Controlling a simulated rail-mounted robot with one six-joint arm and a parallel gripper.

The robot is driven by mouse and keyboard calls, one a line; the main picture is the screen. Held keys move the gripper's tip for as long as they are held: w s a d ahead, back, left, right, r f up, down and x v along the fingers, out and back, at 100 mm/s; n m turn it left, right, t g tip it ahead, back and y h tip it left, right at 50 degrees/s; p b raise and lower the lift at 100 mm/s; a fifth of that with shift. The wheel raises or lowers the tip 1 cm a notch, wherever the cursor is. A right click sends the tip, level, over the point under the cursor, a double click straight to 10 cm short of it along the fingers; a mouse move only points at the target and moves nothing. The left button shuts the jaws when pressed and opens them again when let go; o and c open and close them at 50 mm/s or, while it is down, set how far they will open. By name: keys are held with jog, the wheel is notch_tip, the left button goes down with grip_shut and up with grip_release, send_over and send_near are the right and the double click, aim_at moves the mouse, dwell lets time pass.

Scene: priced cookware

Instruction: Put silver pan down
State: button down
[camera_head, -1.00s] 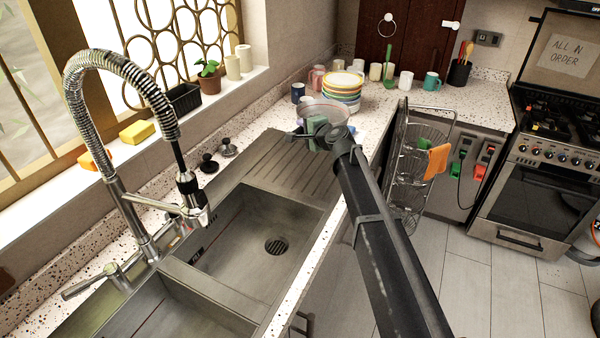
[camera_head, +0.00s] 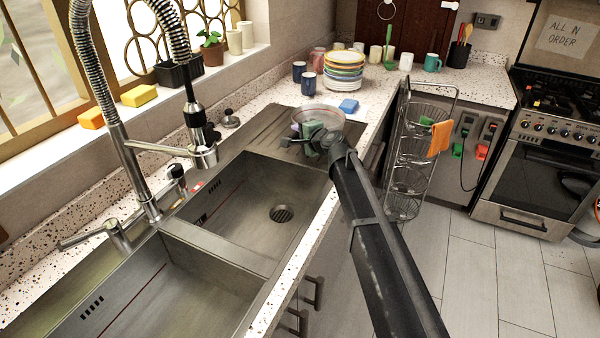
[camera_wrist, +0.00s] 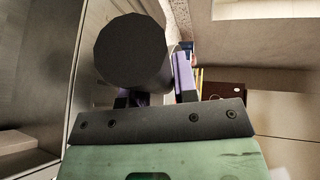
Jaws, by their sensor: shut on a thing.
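The silver pan (camera_head: 322,109) shows in the head view as a pale round rim just behind my gripper (camera_head: 309,132), over the far end of the drainboard by the counter edge. My arm and gripper hide much of it, and I cannot tell whether its base touches the surface. In the wrist view, a dark round handle end (camera_wrist: 132,52) sits by the purple fingers of my gripper (camera_wrist: 155,88), which is shut on it. The pan's bowl cannot be made out there.
The ribbed drainboard (camera_head: 262,133) and sink (camera_head: 250,205) lie left of my arm. Beyond the pan are a blue sponge (camera_head: 349,105), stacked plates (camera_head: 344,72) and blue mugs (camera_head: 308,82). The tall tap (camera_head: 110,130) stands left; a wire rack (camera_head: 408,165) stands right.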

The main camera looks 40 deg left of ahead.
notch_tip(320, 180, down, 8)
jog(key=b, duration=0.6)
jog(key=c, duration=0.9)
grip_release()
